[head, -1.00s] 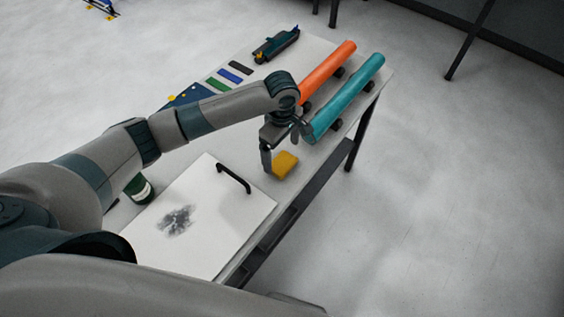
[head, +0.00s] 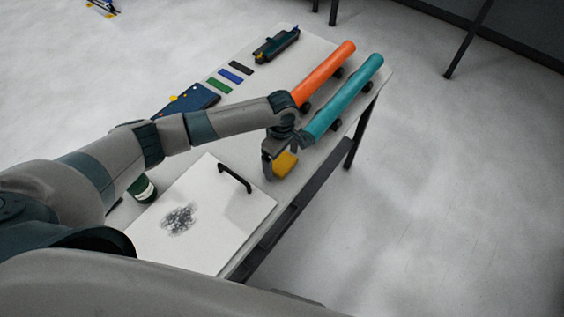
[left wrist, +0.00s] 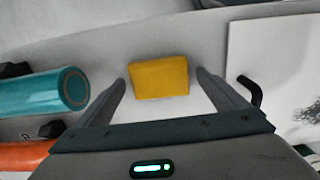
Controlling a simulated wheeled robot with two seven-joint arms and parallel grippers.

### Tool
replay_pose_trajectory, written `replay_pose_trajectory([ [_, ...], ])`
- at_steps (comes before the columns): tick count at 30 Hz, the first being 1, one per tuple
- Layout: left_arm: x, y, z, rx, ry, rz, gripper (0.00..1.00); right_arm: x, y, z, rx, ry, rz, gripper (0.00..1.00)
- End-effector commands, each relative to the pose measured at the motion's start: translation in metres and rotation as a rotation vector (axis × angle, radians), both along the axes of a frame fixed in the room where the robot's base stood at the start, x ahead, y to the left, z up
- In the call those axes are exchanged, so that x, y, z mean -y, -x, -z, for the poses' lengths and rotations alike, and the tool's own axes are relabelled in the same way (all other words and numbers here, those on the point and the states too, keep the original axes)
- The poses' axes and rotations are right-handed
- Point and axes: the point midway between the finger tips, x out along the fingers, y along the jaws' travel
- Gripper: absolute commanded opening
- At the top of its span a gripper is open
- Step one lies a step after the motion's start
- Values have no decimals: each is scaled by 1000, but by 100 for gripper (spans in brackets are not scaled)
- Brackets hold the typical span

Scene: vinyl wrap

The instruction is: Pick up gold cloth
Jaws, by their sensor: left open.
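The gold cloth (head: 285,163) is a small yellow folded block lying on the table near its right edge. My left gripper (head: 281,168) is at the cloth, pointing down, and partly covers it in the head view. In the left wrist view the cloth (left wrist: 159,77) lies between the two spread fingertips (left wrist: 161,75), with a gap on each side. The left gripper is open and holds nothing. My right gripper is not in view.
A teal roll (head: 345,98) and an orange roll (head: 324,73) lie on supports just behind the gripper. A white panel (head: 215,235) with a black handle (head: 234,178) and a dark smudge lies in front. A dark green container (head: 142,189) stands left of the panel.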

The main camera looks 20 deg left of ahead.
Motion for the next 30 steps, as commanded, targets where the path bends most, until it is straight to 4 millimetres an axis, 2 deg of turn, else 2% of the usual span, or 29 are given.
replay_pose_trajectory([
  [11,0,0,0,0,1,0,92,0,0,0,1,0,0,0],
  [12,0,0,0,0,1,0,90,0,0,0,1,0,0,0],
  [17,0,0,0,-1,1,0,52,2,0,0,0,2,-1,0],
  [18,0,0,0,-1,1,0,48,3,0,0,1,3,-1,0],
  [30,0,0,-4,0,1,0,48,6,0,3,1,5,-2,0],
])
